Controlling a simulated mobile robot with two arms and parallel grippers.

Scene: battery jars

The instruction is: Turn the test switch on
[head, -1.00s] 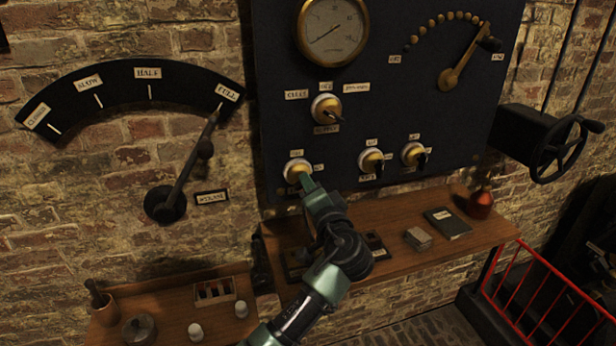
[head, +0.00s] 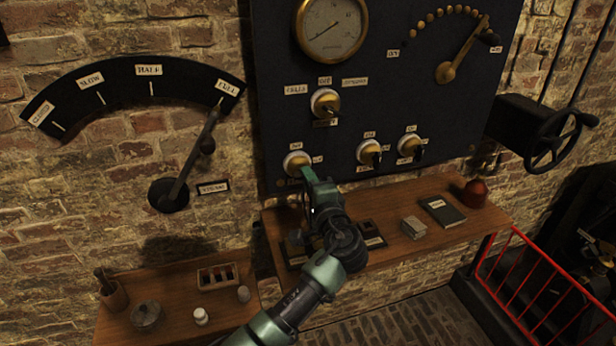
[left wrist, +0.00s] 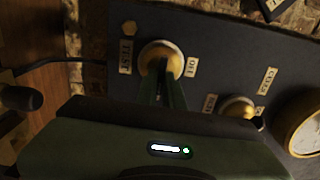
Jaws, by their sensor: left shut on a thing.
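The test switch (head: 297,162) is a brass knob with a pale collar at the lower left of the dark panel. In the left wrist view the knob (left wrist: 159,54) sits between a label reading TEST (left wrist: 125,56) and a label that seems to read OFF (left wrist: 191,67). My left gripper (head: 306,174) reaches up to the switch from below. Its two green fingers (left wrist: 161,80) are shut on the knob's front part, which they hide. I cannot read the switch's position. My right gripper is in neither view.
Other brass switches (head: 370,154) sit to the right on the panel (head: 285,60), and one (head: 325,102) sits above. A wooden shelf (head: 385,203) below holds a box, a book and a red vessel (head: 474,193). A black lever (head: 190,165) stands left of the panel.

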